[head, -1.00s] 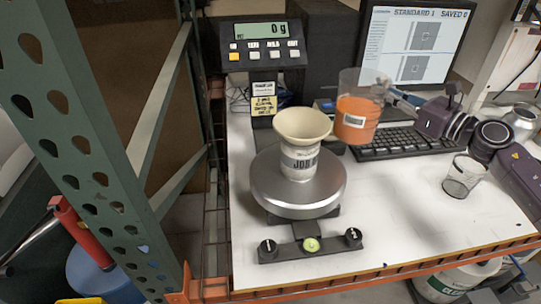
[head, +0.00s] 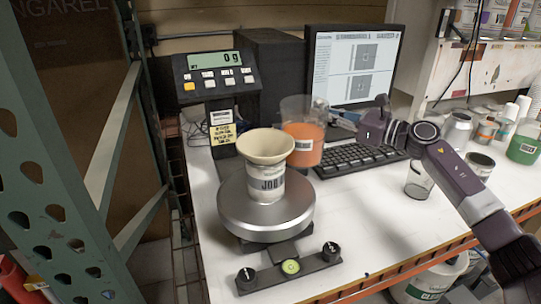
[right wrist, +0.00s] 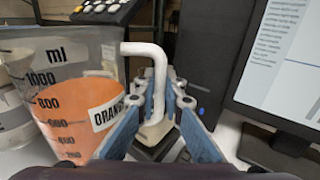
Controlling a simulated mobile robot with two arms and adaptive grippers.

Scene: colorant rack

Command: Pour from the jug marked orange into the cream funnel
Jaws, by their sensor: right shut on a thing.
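The clear jug (head: 303,143) holds orange liquid and looks about upright. It is just behind and right of the cream funnel (head: 265,146), which partly overlaps it in the head view. In the right wrist view the jug (right wrist: 85,60) shows an "ORAN…" label and volume marks. My right gripper (right wrist: 155,115) has its blue fingers shut on the jug's white handle. The funnel sits on a white labelled container (head: 267,187) on the round silver scale plate (head: 265,215). My left gripper is not in view.
The scale display (head: 215,62) reads 0 g. A keyboard (head: 355,160) and monitor (head: 352,62) stand behind and right. A black bar with knobs (head: 289,267) lies in front of the scale. A green metal post stands at left.

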